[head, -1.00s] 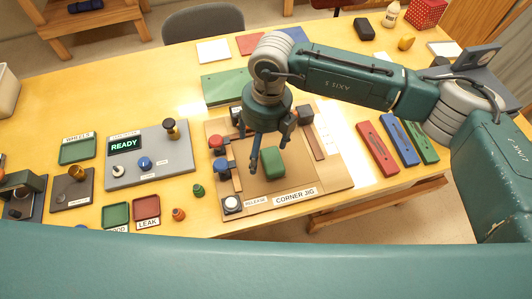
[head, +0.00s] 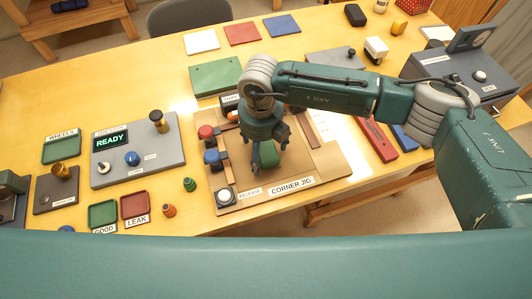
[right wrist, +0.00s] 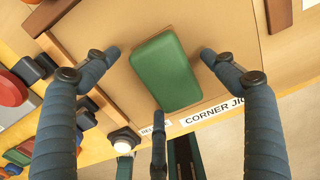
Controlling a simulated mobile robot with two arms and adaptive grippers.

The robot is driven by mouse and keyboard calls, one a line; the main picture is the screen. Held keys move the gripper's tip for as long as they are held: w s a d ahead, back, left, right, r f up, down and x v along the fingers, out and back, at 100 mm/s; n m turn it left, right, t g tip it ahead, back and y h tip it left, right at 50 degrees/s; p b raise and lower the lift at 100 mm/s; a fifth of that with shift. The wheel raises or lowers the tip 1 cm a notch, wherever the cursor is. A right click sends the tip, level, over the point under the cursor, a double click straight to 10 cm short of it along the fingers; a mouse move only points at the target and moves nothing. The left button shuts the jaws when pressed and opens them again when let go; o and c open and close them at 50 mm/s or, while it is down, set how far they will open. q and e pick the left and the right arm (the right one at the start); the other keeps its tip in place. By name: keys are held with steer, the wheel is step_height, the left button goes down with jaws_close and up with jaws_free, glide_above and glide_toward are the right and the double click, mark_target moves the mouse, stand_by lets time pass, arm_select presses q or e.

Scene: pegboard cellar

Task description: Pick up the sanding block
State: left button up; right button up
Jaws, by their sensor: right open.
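A green rounded block (right wrist: 166,72), which looks like the sanding block, lies flat on the brown board of the corner jig (head: 320,166). In the head view the block (head: 269,152) is partly hidden behind my right gripper (head: 268,156). The right gripper is just above the block, pointing down. In the right wrist view its blue-grey fingers (right wrist: 160,54) are spread around the block, one on each side and one at its lower edge, with no clear contact. It is open and empty. My left gripper is not in view.
Red (head: 206,132) and blue (head: 212,157) knobs and a white button (head: 224,196) stand along the jig's left side. A grey READY panel (head: 138,158) is further left.

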mark_target(262, 150)
steer(key=c, duration=1.3)
steer(key=shift+r, duration=0.1)
step_height(262, 150, up, 20)
steer(key=p, duration=0.9)
steer(key=shift+c, duration=0.2)
